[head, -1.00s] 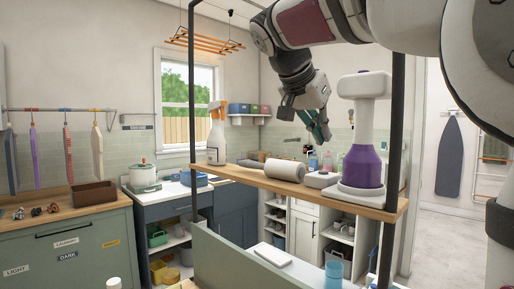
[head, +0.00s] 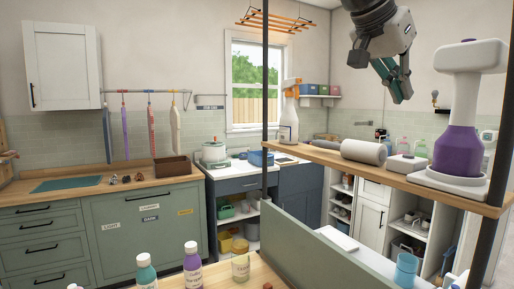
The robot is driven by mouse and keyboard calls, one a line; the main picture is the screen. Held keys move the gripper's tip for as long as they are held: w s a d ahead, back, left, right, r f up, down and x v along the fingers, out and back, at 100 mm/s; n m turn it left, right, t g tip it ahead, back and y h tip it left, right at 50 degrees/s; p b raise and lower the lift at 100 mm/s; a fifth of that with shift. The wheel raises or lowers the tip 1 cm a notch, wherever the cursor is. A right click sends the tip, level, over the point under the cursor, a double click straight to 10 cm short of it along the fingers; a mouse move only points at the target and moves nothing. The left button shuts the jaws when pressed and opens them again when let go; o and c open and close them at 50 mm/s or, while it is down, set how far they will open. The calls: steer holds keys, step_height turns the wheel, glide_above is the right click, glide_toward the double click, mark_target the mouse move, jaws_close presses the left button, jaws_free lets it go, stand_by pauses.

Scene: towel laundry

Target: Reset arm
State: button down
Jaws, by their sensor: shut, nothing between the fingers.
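My gripper (head: 396,85) hangs from the upper right of the head view. Its dark and teal fingers point down, shut and empty. It is above the wooden shelf (head: 330,156), in the air and apart from everything on it. My wrist shows above it, and the rest of my arm is out of the picture.
A dark post (head: 265,90) rises at the shelf's left. Bottles (head: 193,268) stand on the near surface. A green cabinet (head: 150,225) is at left.

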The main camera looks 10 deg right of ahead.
steer(key=s+a+f+n+y, duration=0.2)
steer(key=s+a+f+n, duration=0.2)
steer(key=f, duration=0.6)
steer(key=s+a+f+n+t+y, duration=0.1)
steer(key=s+a+f+n+y, duration=0.2)
steer(key=s+a+f+n, duration=0.2)
steer(key=s+a+f+n+y, duration=0.3)
steer(key=s+f, duration=0.6)
steer(key=f, duration=0.7)
steer(key=a+n, duration=0.2)
steer(key=a, duration=0.1)
steer(key=shift+s+t, duration=0.25)
steer(key=shift+t, duration=0.15)
